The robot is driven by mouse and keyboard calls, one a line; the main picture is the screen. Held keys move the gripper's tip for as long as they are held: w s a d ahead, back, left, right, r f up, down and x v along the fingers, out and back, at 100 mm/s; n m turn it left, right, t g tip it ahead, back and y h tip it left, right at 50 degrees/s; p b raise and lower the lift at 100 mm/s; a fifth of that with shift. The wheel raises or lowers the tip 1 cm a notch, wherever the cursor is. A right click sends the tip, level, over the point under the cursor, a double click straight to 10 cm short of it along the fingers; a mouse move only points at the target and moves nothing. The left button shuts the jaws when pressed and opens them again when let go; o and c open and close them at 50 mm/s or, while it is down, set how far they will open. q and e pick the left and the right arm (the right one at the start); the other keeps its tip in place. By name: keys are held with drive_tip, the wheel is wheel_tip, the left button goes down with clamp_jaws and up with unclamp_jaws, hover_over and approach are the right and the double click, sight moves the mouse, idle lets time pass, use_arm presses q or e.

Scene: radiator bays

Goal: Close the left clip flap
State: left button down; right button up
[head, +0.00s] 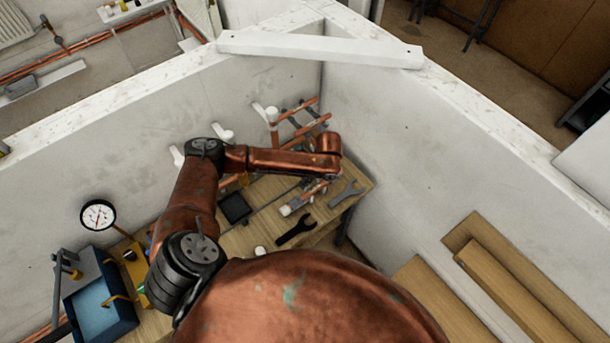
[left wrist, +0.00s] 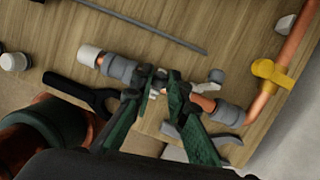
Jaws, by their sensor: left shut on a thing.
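My left gripper (left wrist: 158,84) has green fingers shut on a short copper pipe piece with grey fittings (left wrist: 122,68) and a white end. In the head view this gripper (head: 316,187) is small and partly hidden by my arm, over the bench. White clip-like pieces (head: 225,135) stick out from the wall behind my arm. I cannot tell which is the left clip, or whether its flap is open. My right gripper is not in view.
The wooden bench (head: 235,243) carries a dark spanner (head: 296,231), a grey spanner (head: 345,193) and a black tray (head: 235,208). A gauge (head: 98,215) and blue tank (head: 97,305) stand left.

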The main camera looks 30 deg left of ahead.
use_arm(q)
drive_tip(key=shift+s+d+t+y+p, duration=0.3)
drive_tip(key=shift+d+y+p, duration=0.3)
drive_tip(key=shift+y+p, duration=0.3)
drive_tip(key=shift+s+d+f+t+y+p, duration=0.15)
drive_tip(key=shift+d+f+t+y+p, duration=0.15)
drive_tip(key=shift+y, duration=0.3)
drive_tip(key=shift+s+d+f+t+y+p, duration=0.15)
drive_tip(key=shift+d+t+y+p, duration=0.2)
drive_tip(key=shift+y, duration=0.25)
drive_tip(key=y, duration=0.1)
drive_tip(key=d+f+t+y, duration=0.1)
drive_tip(key=y, duration=0.1)
drive_tip(key=d+f+y+p, duration=0.1)
drive_tip(key=y, duration=0.1)
drive_tip(key=shift+s+f+n+t, duration=0.25)
drive_tip(key=shift+s+n+t, duration=0.1)
drive_tip(key=shift+s+n, duration=0.05)
drive_tip(key=shift+d+f+t+y+b, duration=0.3)
drive_tip(key=shift+f+y, duration=0.2)
drive_tip(key=shift+y, duration=0.4)
drive_tip(key=shift+s, duration=0.1)
drive_tip(key=shift+f+y, duration=0.1)
drive_tip(key=shift+y, duration=0.2)
drive_tip(key=c, duration=1.9)
unclamp_jaws()
